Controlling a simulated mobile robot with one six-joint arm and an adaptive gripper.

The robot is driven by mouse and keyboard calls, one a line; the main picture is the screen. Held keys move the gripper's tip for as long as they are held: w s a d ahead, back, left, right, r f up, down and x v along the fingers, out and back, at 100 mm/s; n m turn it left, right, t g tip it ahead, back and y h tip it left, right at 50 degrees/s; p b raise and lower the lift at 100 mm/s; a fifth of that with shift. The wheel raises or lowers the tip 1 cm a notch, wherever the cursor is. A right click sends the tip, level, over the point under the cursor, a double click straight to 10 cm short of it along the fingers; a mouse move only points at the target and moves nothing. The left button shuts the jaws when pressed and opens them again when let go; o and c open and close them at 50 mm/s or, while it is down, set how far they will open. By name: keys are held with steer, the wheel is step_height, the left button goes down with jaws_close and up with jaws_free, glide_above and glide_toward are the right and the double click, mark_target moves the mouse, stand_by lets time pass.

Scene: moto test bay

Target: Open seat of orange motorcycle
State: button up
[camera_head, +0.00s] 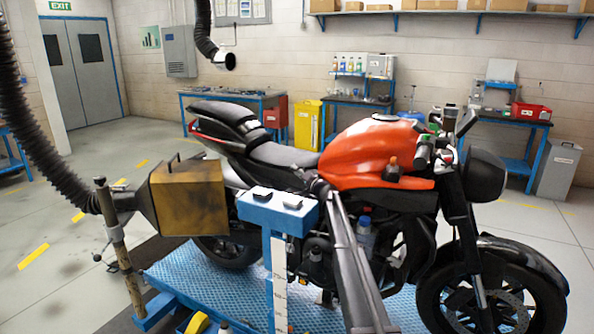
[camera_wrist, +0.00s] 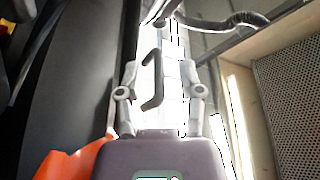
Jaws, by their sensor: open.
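The orange motorcycle (camera_head: 375,150) stands side-on on a blue platform in the head view. Its black seat (camera_head: 285,156) lies behind the orange tank and looks closed, with a raised tail part (camera_head: 228,117) at the left. My gripper (camera_head: 307,178) is beside the seat's front end, in front of the bike's near side; its fingertips are hard to make out there. In the wrist view my gripper (camera_wrist: 160,85) is open, with a dark hooked handle (camera_wrist: 153,82) showing between its fingers. I cannot tell whether they touch it. A large black surface fills the left side, with orange below.
A blue stand (camera_head: 277,213) is close in front of the bike. A yellow-brown box (camera_head: 188,198) on an exhaust hose (camera_head: 40,140) stands at the left. The blue platform (camera_head: 190,268) has a raised edge. Benches and a yellow bin (camera_head: 307,125) are behind. Floor at left is mostly clear.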

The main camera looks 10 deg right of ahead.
steer(key=shift+w+a, duration=0.15)
steer(key=shift+w, duration=0.05)
jaws_close()
steer(key=shift+r, duration=0.15)
